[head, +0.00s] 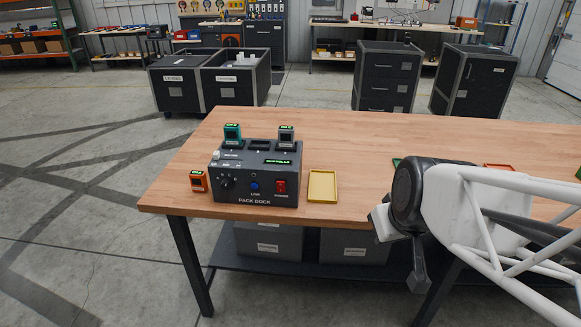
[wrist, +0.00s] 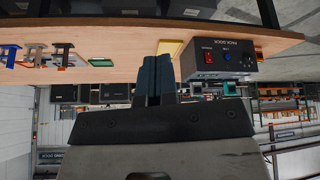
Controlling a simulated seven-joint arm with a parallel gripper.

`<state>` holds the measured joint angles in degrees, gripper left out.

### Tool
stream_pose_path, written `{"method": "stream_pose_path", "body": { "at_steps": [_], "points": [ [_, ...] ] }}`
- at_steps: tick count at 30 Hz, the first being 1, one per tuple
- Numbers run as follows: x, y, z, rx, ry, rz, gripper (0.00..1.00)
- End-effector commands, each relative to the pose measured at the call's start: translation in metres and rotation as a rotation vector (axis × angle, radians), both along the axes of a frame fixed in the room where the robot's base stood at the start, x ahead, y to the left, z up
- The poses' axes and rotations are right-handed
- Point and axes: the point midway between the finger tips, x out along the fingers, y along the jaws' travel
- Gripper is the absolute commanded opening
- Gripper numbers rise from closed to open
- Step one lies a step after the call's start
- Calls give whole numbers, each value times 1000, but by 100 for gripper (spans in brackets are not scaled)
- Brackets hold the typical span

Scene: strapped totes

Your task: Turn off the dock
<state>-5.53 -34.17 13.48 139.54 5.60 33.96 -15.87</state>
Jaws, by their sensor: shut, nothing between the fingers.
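The pack dock (head: 256,176) is a dark box near the left end of the wooden table, marked PACK DOCK. A red rocker switch (head: 281,187) is at the right of its front, a blue button (head: 254,186) in the middle and a black knob (head: 227,183) at the left. A small green display (head: 277,162) on top is lit. The dock and red switch (wrist: 208,57) show upside down in the wrist view. My gripper (wrist: 158,62) is shut and empty, apart from the dock; in the head view the arm is to the dock's right.
A teal pack (head: 232,133) and a grey pack (head: 286,135) stand in the dock's top, with an empty-looking slot between. An orange pack (head: 198,181) is beside its left side. A yellow tray (head: 322,186) lies to its right. Table behind the dock is clear.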

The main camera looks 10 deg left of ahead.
Motion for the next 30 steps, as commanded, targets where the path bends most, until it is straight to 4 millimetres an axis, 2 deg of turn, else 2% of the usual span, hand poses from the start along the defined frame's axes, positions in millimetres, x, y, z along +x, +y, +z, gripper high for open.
{"method": "stream_pose_path", "body": {
  "at_steps": [6,15,24,30],
  "points": [
    [49,36,-13,-30,-160,161,0],
    [105,83,-32,-116,-388,335,0],
    [148,129,-55,-257,-605,459,0],
    [168,157,-74,-383,-737,517,0]
  ]
}}
